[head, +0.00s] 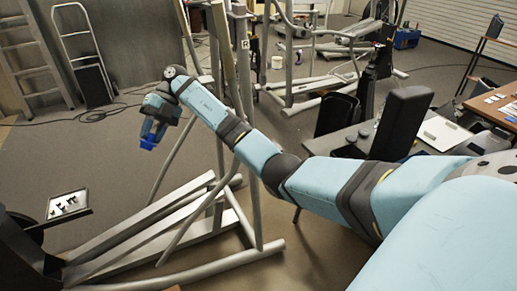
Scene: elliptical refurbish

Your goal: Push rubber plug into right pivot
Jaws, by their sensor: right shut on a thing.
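The elliptical trainer (150,226) stands on the floor at the lower left, with grey tube rails and upright bars. My right arm reaches across from the right, in front of its upright bars. My right gripper (149,142) has blue fingertips and points down, to the left of the uprights and above the rails. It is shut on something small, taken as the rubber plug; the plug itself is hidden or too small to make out. I cannot single out the right pivot; the arm and bars crowd that area. My left gripper is not in view.
A small panel (68,204) stands at the left. A ladder (33,62) and a hand truck (84,52) lean at the back left. Another trainer (300,75) stands behind. A table (432,131) with a tray is at the right.

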